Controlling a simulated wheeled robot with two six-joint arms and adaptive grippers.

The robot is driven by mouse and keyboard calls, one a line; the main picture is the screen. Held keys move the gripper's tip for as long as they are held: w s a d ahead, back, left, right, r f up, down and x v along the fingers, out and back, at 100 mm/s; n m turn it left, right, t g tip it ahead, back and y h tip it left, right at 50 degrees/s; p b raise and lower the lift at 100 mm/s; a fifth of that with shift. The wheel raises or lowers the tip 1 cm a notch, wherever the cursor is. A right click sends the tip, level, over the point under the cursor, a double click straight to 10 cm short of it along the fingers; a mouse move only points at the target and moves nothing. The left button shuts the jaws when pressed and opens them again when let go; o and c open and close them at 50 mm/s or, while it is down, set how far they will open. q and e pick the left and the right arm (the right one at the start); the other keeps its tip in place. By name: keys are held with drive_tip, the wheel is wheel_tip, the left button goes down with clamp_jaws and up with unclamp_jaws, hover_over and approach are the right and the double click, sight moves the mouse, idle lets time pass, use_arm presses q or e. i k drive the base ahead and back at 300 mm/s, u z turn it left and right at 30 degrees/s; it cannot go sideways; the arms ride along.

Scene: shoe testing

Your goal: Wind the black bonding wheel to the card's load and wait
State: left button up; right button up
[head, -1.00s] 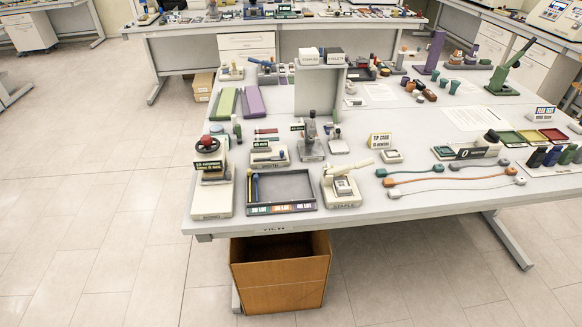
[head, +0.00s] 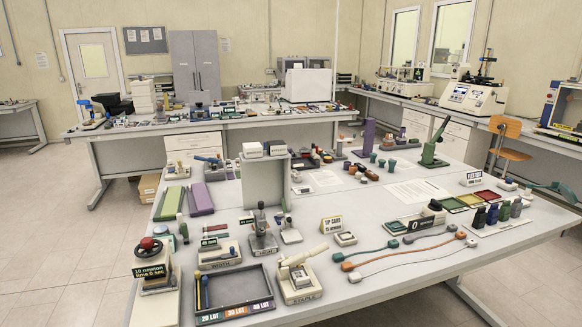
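A small press-like device (head: 155,287) stands at the front left corner of the near table. A dark round wheel (head: 150,252) with a red knob (head: 147,243) sits on top of it. I cannot tell how far the wheel is wound. A black card (head: 152,271) on its front reads "10 newton" and a time that looks like 6 sec. Neither of my grippers shows in the head view.
To the device's right are a "WIDTH" unit (head: 219,260), a dark lot tray (head: 206,314) and a "STAPLE" unit (head: 302,287). Cables (head: 402,248) lie at the right. Open floor (head: 60,255) is left of the table.

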sight(147, 244)
drive_tip(key=k, duration=0.5)
drive_tip(key=u, duration=1.4)
drive_tip(key=i, duration=1.1)
drive_tip(key=z, duration=1.1)
